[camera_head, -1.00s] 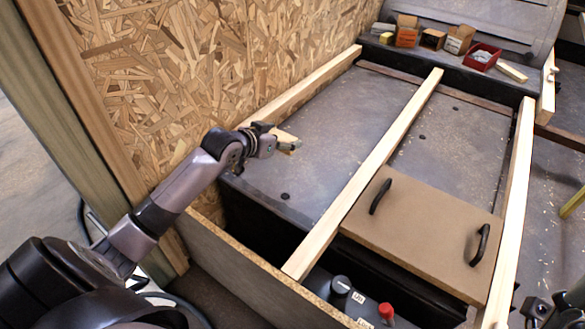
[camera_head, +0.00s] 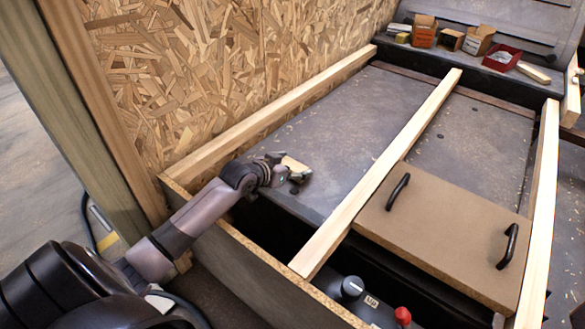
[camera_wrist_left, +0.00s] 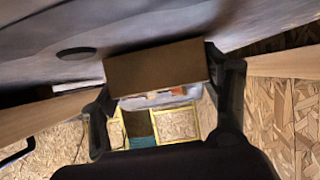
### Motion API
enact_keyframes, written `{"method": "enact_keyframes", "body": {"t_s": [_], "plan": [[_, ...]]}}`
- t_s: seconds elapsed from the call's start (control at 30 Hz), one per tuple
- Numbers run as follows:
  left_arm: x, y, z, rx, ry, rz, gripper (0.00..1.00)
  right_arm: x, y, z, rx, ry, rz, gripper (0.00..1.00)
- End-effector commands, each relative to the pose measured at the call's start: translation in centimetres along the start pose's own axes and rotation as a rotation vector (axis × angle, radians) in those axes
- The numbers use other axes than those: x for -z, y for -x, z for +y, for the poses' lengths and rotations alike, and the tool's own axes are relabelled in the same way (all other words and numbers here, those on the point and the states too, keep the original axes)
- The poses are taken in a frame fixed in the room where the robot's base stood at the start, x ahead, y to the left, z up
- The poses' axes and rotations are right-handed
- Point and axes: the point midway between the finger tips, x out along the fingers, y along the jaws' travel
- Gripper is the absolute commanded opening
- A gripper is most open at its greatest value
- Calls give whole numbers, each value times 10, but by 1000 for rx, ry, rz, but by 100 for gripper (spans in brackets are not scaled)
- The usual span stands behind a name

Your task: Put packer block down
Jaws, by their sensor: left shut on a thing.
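My left gripper (camera_head: 288,174) is shut on a small pale wooden packer block (camera_head: 294,163), over the grey deck (camera_head: 345,125) between the wall-side timber and the middle timber. In the left wrist view the block (camera_wrist_left: 155,68) sits between the two dark fingers, with its brown face towards the camera. The block is close to the deck; I cannot tell whether it touches. The gripper hides part of the block in the head view. My right gripper is not in view.
A long timber (camera_head: 275,122) runs along the chipboard wall (camera_head: 220,65). A middle timber (camera_head: 385,170) and a right timber (camera_head: 541,200) flank a brown board with black handles (camera_head: 440,228). Small boxes (camera_head: 424,30) and a red tray (camera_head: 502,57) stand at the back. Deck beyond the gripper is clear.

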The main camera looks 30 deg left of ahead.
Motion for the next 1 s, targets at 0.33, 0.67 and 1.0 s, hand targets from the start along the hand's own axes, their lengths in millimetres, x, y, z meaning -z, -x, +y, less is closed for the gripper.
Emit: {"method": "enact_keyframes", "body": {"t_s": [0.33, 0.67, 1.0], "plan": [[-2, -1, 0, 0, 0, 0, 79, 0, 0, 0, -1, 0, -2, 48], [-2, -1, 0, 0, 0, 0, 90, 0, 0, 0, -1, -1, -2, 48], [3, 18, 0, 1, -2, -2, 90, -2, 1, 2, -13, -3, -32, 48]]}}
